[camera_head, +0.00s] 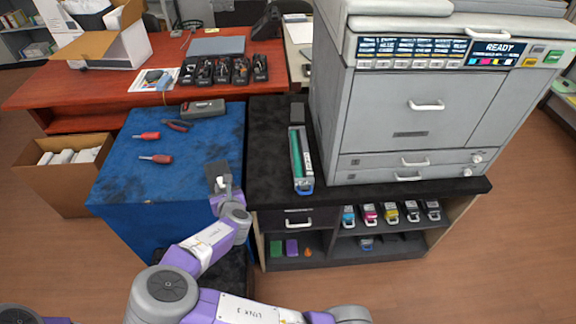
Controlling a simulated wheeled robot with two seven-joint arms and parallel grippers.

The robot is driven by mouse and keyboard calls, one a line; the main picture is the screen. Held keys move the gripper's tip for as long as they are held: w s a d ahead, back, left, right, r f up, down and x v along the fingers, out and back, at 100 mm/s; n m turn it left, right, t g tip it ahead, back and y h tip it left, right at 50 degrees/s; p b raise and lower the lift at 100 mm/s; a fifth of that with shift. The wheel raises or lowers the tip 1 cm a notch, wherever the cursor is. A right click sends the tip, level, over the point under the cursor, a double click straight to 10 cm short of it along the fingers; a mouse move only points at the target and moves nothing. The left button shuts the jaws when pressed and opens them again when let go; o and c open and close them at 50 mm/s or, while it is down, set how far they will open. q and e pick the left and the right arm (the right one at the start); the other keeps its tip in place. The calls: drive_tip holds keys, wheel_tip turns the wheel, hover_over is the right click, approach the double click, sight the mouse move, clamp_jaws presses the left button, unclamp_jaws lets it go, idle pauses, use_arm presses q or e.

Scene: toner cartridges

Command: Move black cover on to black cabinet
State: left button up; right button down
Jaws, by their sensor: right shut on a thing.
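My right gripper (222,183) is over the right part of the blue-topped table, close to the black cabinet's left edge. It is shut on a small dark piece, which looks like the black cover (217,169); its far side and exact shape are hard to make out. The black cabinet (268,160) stands just right of the blue table, with a dark worn top. The bare left strip of its top is to the right of my gripper. My left gripper is not in view.
On the cabinet lie a long green and grey cartridge (301,160) and a large grey printer (420,100). Colored toners (390,213) stand on its shelf. The blue table (125,185) carries red screwdrivers (155,158), pliers (178,125) and a grey case (203,108). A red desk (100,80) is behind.

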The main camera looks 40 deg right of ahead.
drive_tip(key=w+d+r+m+g+h+b, duration=0.1)
drive_tip(key=w+d+r+m+h, duration=0.1)
drive_tip(key=d, duration=0.9)
drive_tip(key=w+d+r+m+g+h, duration=0.1)
drive_tip(key=w+d+m+h, duration=0.1)
drive_tip(key=d, duration=1)
wheel_tip(320, 180, down, 9)
drive_tip(key=b, duration=0.3)
drive_tip(key=shift+w+a+f+b, duration=0.1)
drive_tip(key=shift+a+f+b, duration=0.1)
drive_tip(key=shift+b, duration=0.15)
drive_tip(key=shift+r, duration=0.1)
drive_tip(key=c, duration=1.4)
unclamp_jaws()
drive_tip(key=shift+f, duration=0.25)
drive_tip(key=o, duration=0.4)
